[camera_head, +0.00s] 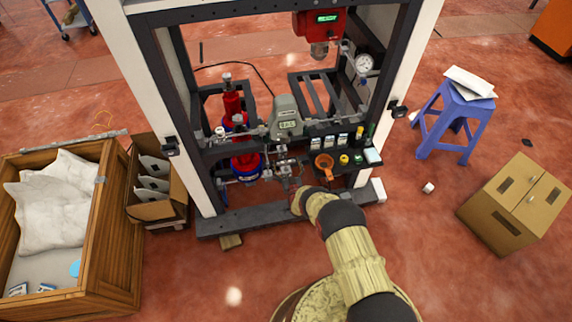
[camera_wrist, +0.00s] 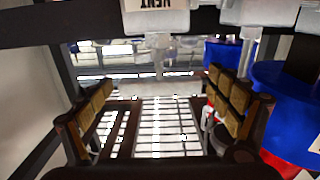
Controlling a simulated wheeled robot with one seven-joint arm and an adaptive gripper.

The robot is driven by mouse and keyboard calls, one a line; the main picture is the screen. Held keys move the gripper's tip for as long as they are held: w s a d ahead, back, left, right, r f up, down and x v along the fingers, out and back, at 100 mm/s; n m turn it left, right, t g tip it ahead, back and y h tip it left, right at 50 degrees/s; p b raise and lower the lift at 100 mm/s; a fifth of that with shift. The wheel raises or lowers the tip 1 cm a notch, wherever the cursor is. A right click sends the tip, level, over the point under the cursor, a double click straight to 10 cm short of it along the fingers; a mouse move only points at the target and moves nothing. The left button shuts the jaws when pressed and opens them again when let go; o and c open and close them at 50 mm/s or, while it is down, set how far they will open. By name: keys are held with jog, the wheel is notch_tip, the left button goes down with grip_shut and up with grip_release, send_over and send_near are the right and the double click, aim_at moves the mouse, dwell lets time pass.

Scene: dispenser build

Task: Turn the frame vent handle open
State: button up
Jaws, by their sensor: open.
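A white label reading "VENT" (camera_wrist: 156,4) is at the top of the wrist view. Below it a pale metal valve stem (camera_wrist: 160,55) runs down to a blurred pale crossbar, which may be the vent handle (camera_wrist: 150,88). My gripper (camera_wrist: 160,82) is open, with one padded finger on each side of this stem. I see no contact with either finger. In the head view my gripper (camera_head: 293,188) is at the metal fittings low on the dark frame (camera_head: 240,218). The handle is too small there to tell its angle.
A red and blue cylinder (camera_head: 245,165) stands left of my gripper, and its blue part (camera_wrist: 285,105) is close by the right finger.

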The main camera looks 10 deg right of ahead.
jog(key=c, duration=0.4)
jog(key=c, duration=0.7)
jog(key=shift+c, duration=0.3)
jog(key=shift+d+y, duration=0.1)
jog(key=shift+y, duration=0.2)
jog(key=n+y, duration=0.3)
jog(key=y, duration=0.1)
jog(key=shift+d+g, duration=0.1)
jog(key=shift+g, duration=0.2)
jog(key=shift+n+g+y, duration=0.6)
jog(key=shift+n+y, duration=0.35)
jog(key=shift+y, duration=0.4)
jog(key=shift+n+g+y, duration=0.6)
jog(key=shift+n+y, duration=0.35)
jog(key=shift+y, duration=0.4)
jog(key=shift+a+n+g+y, duration=0.2)
jog(key=shift+n+g+y, duration=0.2)
jog(key=shift+y, duration=0.1)
jog(key=o, duration=1.2)
jog(key=shift+c, duration=0.2)
jog(key=shift+s+d, duration=0.1)
